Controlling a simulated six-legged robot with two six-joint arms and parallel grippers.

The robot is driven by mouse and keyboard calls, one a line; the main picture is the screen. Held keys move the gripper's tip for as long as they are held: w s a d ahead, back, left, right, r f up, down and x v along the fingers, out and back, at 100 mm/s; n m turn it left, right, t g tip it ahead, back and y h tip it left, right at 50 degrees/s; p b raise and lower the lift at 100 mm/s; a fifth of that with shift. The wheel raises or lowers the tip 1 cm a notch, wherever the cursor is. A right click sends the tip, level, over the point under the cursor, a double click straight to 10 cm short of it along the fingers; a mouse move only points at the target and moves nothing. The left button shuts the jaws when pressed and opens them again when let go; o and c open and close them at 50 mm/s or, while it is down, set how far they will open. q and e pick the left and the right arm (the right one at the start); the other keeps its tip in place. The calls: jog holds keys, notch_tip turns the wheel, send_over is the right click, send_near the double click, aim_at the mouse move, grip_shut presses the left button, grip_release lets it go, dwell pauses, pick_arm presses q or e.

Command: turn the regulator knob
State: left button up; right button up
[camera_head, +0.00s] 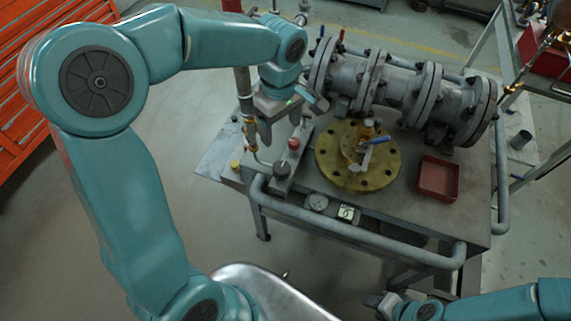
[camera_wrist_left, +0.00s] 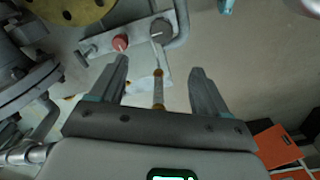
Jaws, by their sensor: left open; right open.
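A grey block on the table bears a red knob (camera_head: 293,144) and a dark round knob (camera_head: 281,168). I cannot tell for sure which is the regulator knob. The left wrist view also shows the red knob (camera_wrist_left: 120,43) and the dark knob (camera_wrist_left: 161,28), beyond the fingertips. My left gripper (camera_head: 281,130) is open and empty, pointing down behind and above the block; its spread fingers also show in the left wrist view (camera_wrist_left: 159,68). My right gripper (camera_head: 376,303) is at the bottom right, in front of the table, apart from the knobs; its jaws show small.
A flanged grey pipe valve (camera_head: 400,90) lies across the table's back. A brass flange (camera_head: 384,170) with a blue-handled valve stands right of the knobs. A red tray (camera_head: 438,178) is at right. A grey rail (camera_head: 350,228) runs along the front. A thin pipe rises beside my left gripper.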

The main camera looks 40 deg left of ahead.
aim_at(281, 166)
pick_arm(q)
notch_tip(281, 166, down, 16)
jog(key=shift+s+r+p, duration=0.1)
jog(key=shift+r+p, duration=0.1)
jog(key=shift+p, duration=0.3)
jog(key=shift+s+d+f, duration=0.1)
jog(key=shift+s+f, duration=0.05)
jog(key=shift+f, duration=0.1)
jog(key=c, duration=1)
